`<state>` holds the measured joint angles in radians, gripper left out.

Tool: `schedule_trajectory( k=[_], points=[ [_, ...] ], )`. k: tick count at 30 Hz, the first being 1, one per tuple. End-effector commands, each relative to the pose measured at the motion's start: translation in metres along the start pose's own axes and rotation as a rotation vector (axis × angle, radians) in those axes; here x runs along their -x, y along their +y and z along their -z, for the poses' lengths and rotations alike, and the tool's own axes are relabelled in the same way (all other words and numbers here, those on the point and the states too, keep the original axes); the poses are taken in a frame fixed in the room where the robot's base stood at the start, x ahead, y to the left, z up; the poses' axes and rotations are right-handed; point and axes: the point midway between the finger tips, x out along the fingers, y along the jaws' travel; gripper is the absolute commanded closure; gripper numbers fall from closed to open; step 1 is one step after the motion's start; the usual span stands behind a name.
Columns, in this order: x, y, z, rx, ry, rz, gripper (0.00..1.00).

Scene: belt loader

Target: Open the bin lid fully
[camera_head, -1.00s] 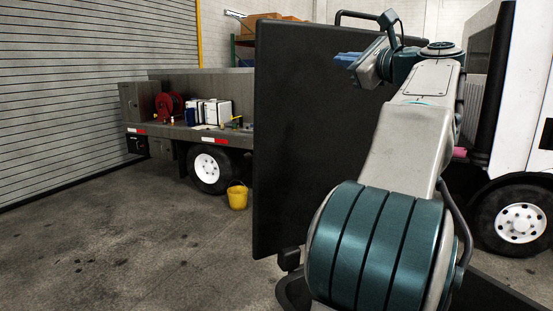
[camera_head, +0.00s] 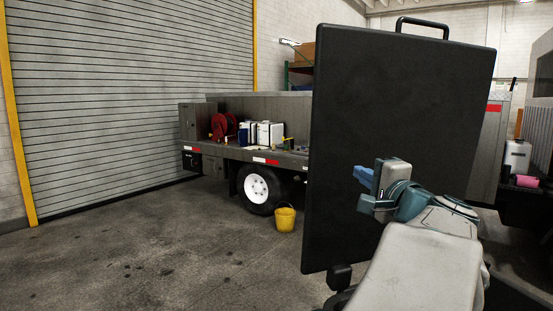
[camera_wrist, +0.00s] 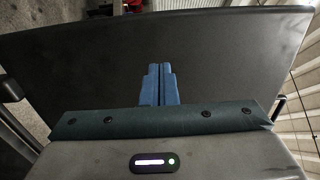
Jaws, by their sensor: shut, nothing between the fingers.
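The bin lid (camera_head: 400,125) is a large dark panel standing raised, close to upright, in the head view. Its handle (camera_head: 422,26) is a black bar on the top edge, and a hinge block shows at its lower left corner. My gripper (camera_head: 362,175) has blue fingers and is in front of the lid's face, low down, apart from the handle. In the wrist view the fingers (camera_wrist: 160,82) are together with nothing between them, and the dark lid (camera_wrist: 230,60) fills most of the picture behind them. Whether they touch the lid, I cannot tell.
A flatbed truck (camera_head: 225,153) with a red hose reel (camera_head: 223,126) and white boxes (camera_head: 264,134) stands behind on the left. A yellow bucket (camera_head: 285,218) is on the floor by its wheel. The floor at left is clear. A roller door (camera_head: 130,100) closes the left side.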

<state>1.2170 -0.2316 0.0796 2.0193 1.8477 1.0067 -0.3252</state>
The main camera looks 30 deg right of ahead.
Motion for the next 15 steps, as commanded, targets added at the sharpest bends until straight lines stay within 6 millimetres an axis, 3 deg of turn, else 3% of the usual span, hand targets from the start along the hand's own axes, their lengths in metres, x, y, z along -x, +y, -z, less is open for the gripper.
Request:
schedule_trajectory(
  k=[5, 15],
  points=[
    [-0.025, -0.002, 0.001, -0.004, -0.001, -0.002, 1.00],
    [-0.098, -0.004, 0.002, -0.006, -0.001, -0.001, 1.00]
  ],
)
